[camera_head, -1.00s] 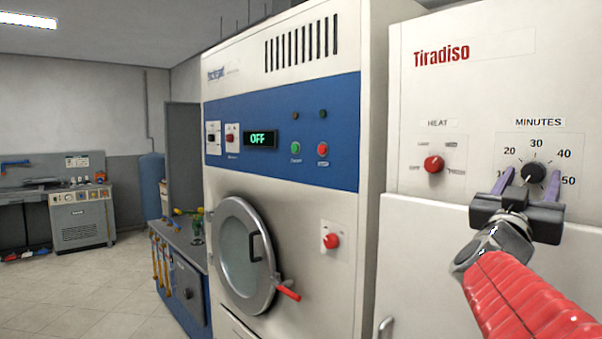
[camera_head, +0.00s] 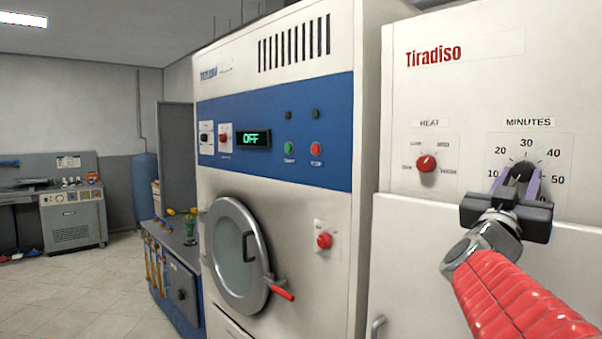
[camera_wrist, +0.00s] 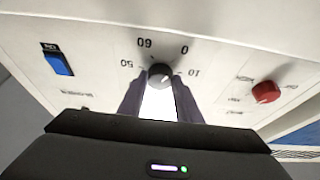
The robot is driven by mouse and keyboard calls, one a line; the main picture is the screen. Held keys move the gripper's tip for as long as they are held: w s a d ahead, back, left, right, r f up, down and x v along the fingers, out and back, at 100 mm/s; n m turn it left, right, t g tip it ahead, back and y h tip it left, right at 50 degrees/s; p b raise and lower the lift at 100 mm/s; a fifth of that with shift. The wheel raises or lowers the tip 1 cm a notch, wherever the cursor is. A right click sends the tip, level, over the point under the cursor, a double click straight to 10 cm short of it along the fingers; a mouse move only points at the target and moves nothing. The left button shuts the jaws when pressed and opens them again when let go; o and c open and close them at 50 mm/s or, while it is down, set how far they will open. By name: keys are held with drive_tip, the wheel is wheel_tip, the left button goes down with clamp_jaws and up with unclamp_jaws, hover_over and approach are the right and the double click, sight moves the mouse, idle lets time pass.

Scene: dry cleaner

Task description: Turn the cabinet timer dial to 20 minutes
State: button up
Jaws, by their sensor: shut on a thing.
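The black timer dial (camera_head: 523,168) is on the front of the white Tiradiso cabinet (camera_head: 470,85), under the word MINUTES, with numbers around it. My gripper (camera_head: 515,182) is shut on the dial, with one purple finger on each side. In the wrist view the dial (camera_wrist: 160,73) sits between the fingertips of my gripper (camera_wrist: 160,88), and the numbers 50, 60, 0 and 10 show upside down. The setting that the dial's pointer marks is unclear. In the head view the fingers hide the scale's lower part.
A red heat dial (camera_head: 426,163) is left of the timer dial. A blue switch (camera_wrist: 58,63) shows in the wrist view. A large blue and white machine (camera_head: 270,170) with a round door (camera_head: 238,255) stands to the left.

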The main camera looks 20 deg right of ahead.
drive_tip(key=shift+d+r+m+g, duration=0.1)
drive_tip(key=shift+m+g, duration=0.3)
drive_tip(key=shift+m, duration=0.2)
drive_tip(key=m+g, duration=0.1)
drive_tip(key=m, duration=0.1)
drive_tip(key=m+g, duration=0.1)
drive_tip(key=m, duration=0.1)
drive_tip(key=m+g, duration=0.1)
drive_tip(key=m, duration=0.1)
drive_tip(key=shift+w+h, duration=0.25)
drive_tip(key=shift+h, duration=0.05)
drive_tip(key=m+g, duration=0.1)
drive_tip(key=m, duration=0.2)
drive_tip(key=m+g, duration=0.2)
drive_tip(key=m, duration=0.2)
drive_tip(key=shift+w+r+m+y, duration=0.15)
drive_tip(key=shift+m+y, duration=0.15)
drive_tip(key=shift+y, duration=0.1)
drive_tip(key=m+g+y, duration=0.1)
drive_tip(key=m, duration=0.2)
drive_tip(key=m+g, duration=0.1)
drive_tip(key=m, duration=0.1)
drive_tip(key=shift+r+m+y, duration=0.2)
drive_tip(key=shift+m+y, duration=1)
drive_tip(key=shift+m, duration=1)
drive_tip(key=o, duration=0.8)
drive_tip(key=shift+o, duration=1.2)
drive_tip(key=shift+r, duration=0.1)
